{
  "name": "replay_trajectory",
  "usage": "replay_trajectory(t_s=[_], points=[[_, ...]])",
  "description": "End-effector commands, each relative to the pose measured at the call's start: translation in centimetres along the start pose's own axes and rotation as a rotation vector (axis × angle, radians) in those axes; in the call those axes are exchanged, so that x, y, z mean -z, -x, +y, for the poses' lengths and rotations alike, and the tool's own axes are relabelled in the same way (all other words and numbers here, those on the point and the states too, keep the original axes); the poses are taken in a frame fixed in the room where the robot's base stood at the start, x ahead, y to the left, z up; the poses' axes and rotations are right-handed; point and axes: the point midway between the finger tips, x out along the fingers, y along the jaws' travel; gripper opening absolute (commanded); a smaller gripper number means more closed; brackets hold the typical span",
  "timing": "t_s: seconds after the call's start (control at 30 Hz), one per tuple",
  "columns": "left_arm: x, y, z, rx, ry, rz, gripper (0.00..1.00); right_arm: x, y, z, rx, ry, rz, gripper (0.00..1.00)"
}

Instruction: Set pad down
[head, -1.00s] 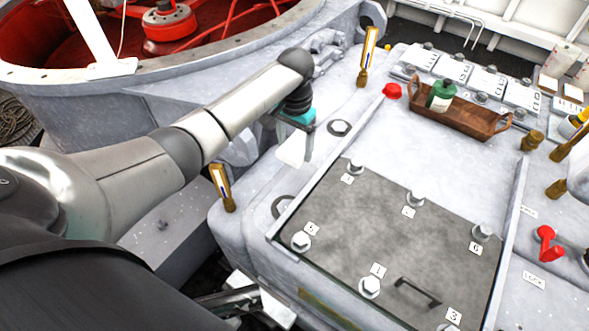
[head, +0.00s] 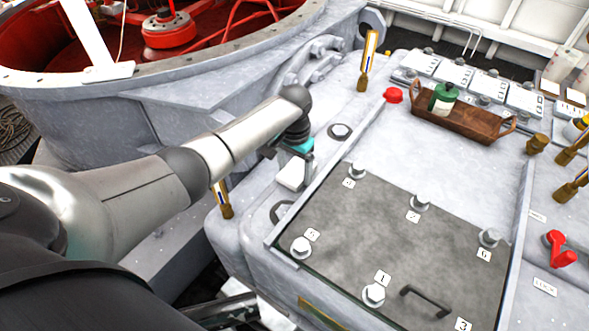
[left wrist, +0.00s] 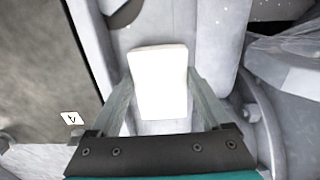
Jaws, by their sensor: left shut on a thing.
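The white pad (head: 292,173) is a small rounded block beside the left rim of the dark plate in the head view. My left gripper (head: 299,161) points down and is shut on it. In the left wrist view the pad (left wrist: 158,75) sits between the two fingers, over the pale grey surface. I cannot tell whether the pad touches that surface. My right gripper is in neither view.
A dark plate (head: 385,235) with several bolts and a black handle (head: 427,302) lies to the right. Brass-based posts (head: 367,62) stand nearby. A wooden tray (head: 488,133) holds a green bottle (head: 442,98). A red cap (head: 393,95) is on the deck.

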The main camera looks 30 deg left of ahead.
Motion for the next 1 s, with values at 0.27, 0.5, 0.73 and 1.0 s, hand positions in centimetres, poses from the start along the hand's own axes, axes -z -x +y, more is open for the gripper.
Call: replay_trajectory(t_s=[0.27,0.5,0.73,1.0], points=[[0.0,-0.2,0.0,0.0,0.0,0.0,1.0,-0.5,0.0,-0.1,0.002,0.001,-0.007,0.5],[0.0,0.1,0.0,0.0,-0.001,0.0,1.0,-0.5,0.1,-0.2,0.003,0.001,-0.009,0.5],[0.1,3.9,-0.1,0.001,-0.001,0.003,1.0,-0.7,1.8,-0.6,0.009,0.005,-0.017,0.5],[0.1,9.7,0.0,-0.001,-0.001,0.003,1.0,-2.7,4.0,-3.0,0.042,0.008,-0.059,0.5]])
